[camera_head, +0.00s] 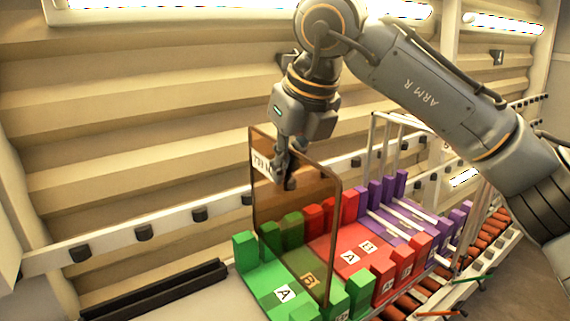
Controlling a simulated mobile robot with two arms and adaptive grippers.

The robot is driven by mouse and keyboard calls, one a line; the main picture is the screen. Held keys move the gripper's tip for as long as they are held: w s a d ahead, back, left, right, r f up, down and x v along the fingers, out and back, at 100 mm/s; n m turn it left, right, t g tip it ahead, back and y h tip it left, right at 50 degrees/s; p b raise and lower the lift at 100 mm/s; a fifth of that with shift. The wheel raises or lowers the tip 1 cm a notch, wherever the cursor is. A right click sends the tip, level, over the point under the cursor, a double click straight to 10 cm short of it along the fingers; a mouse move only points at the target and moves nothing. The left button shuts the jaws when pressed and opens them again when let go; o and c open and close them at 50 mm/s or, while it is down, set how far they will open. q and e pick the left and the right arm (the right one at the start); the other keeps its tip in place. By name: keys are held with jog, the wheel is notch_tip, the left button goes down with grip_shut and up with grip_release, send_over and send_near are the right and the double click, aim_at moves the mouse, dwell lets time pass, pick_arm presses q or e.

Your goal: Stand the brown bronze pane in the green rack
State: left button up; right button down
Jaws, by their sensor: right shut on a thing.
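The brown bronze pane (300,222) is a see-through brown sheet with a dark rim and a white label near its top. It stands upright. My right gripper (285,178) is shut on its upper part. The green rack (262,279) is at the lower middle, with upright green blocks at its back and front and labels including A and B. The pane's lower part overlaps the green rack in the view, and green blocks show through it. I cannot tell whether its bottom edge touches the rack floor. My left gripper is not in view.
A red rack (345,245) adjoins the green one on the right. A purple rack (410,215) beyond it has white bars. A roller conveyor (490,240) runs at the far right. A black rail (160,294) lies left of the green rack. A corrugated wall stands behind.

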aim_at(305, 156)
notch_tip(305, 156, down, 6)
jog(key=b, duration=0.5)
dwell(1.0)
jog(key=shift+w+f+b, duration=0.1)
jog(key=shift+f+b, duration=0.6)
jog(key=shift+f, duration=0.1)
dwell(1.2)
jog(key=c, duration=1.4)
grip_release()
jog(key=shift+c, duration=0.2)
jog(key=shift+f, duration=0.15)
jog(key=v, duration=1.2)
